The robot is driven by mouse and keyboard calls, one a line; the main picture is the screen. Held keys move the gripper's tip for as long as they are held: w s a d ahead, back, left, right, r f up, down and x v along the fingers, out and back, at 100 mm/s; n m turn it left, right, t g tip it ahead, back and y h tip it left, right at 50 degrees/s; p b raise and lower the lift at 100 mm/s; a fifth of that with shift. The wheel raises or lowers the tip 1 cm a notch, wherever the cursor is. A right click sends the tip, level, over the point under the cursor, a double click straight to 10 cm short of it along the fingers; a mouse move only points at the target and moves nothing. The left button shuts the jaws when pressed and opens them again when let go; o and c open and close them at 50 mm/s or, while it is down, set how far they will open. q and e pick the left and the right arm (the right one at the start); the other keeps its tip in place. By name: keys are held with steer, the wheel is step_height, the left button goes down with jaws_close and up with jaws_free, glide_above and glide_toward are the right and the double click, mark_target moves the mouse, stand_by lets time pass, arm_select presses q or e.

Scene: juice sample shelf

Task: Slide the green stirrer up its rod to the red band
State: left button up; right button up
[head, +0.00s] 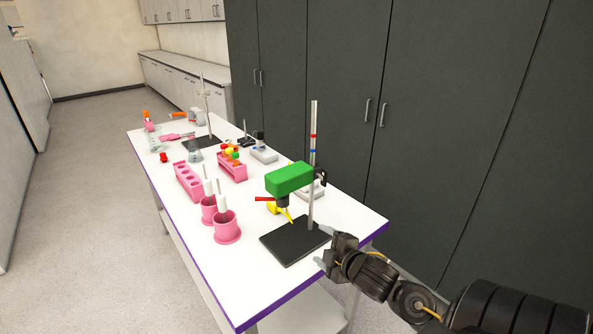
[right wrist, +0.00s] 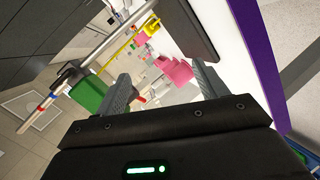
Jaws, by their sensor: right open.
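The green stirrer (head: 288,179) sits partway up an upright metal rod (head: 311,205) on a black base plate (head: 295,242). The red band (head: 313,136) is higher on the rod, above a blue band (head: 313,151) and the stirrer. In the right wrist view the green stirrer (right wrist: 88,96) and the red band (right wrist: 39,107) show at the left, outside the fingers. My right gripper (head: 326,260) is open and empty, low beside the base plate's right corner and apart from the rod; its fingers (right wrist: 162,88) have nothing between them. My left gripper is not in view.
Two pink holders (head: 227,232) with white tubes stand left of the base plate. Pink racks (head: 188,183), small instruments (head: 264,155) and glassware fill the table's far part. The white table (head: 240,290) is clear at its near left. Dark cabinets (head: 430,120) stand behind.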

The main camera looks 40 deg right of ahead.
mark_target(303, 180)
steer(key=w+d+r+n+t+y, duration=0.1)
steer(key=w+r+n+t, duration=0.15)
steer(key=r, duration=0.45)
steer(key=w+d+r+n+t+y, duration=0.1)
steer(key=w+d+r+n+t, duration=0.1)
steer(key=r+n, duration=0.3)
steer(key=shift+m, duration=0.65)
steer(key=w+p, duration=0.1)
steer(key=w, duration=0.2)
steer(key=w+r+p, duration=0.1)
steer(key=w, duration=0.2)
steer(key=w+p, duration=0.1)
steer(key=w, duration=0.2)
steer(key=shift+w+r, duration=0.3)
steer(key=shift+w+f+p, duration=0.1)
steer(key=shift+w+p, duration=0.25)
steer(key=shift+w, duration=0.15)
